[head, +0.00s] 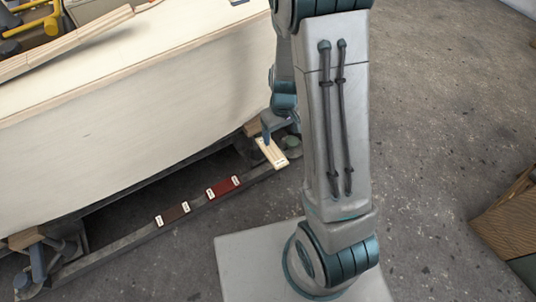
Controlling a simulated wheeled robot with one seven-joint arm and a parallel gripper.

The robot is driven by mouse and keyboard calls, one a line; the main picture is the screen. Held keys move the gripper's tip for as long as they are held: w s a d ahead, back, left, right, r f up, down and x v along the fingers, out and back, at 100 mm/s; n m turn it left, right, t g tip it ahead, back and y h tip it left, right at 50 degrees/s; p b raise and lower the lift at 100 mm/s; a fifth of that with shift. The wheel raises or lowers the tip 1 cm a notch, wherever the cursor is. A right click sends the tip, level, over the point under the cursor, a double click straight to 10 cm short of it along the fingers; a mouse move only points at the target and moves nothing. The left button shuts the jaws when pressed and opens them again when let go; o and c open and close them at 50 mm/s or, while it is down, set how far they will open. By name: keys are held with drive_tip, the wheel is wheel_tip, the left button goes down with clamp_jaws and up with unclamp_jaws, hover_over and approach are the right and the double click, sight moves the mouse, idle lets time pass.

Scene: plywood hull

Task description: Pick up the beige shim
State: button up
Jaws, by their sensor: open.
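The beige shim (273,154) lies at the right end of a dark beam low beside the plywood hull. My gripper (267,136) is pointed down at the far end of the shim, and its jaws are open. The fingertip in view overlaps that end of the shim in the picture; I cannot tell whether it touches. My forearm stands in front and to the right and hides part of the wrist.
A dark red shim (222,187) and a dark brown shim (172,214) lie along the same beam (122,247). The pale plywood hull (130,115) rises behind it. A wooden crate (512,222) stands at the right edge.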

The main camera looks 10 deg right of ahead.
wheel_tip(320, 180, down, 2)
drive_tip(key=f, duration=0.1)
drive_tip(key=b, duration=0.4)
hover_over(280, 162)
wheel_tip(280, 162, down, 8)
drive_tip(key=shift+a+r, duration=0.15)
drive_tip(key=shift+r, duration=0.05)
drive_tip(key=shift+w+f+b, duration=0.1)
drive_tip(key=shift+f+b, duration=1.7)
drive_tip(key=shift+f, duration=1.05)
drive_tip(key=shift+r, duration=0.1)
drive_tip(key=c, duration=1.1)
drive_tip(key=shift+c, duration=0.2)
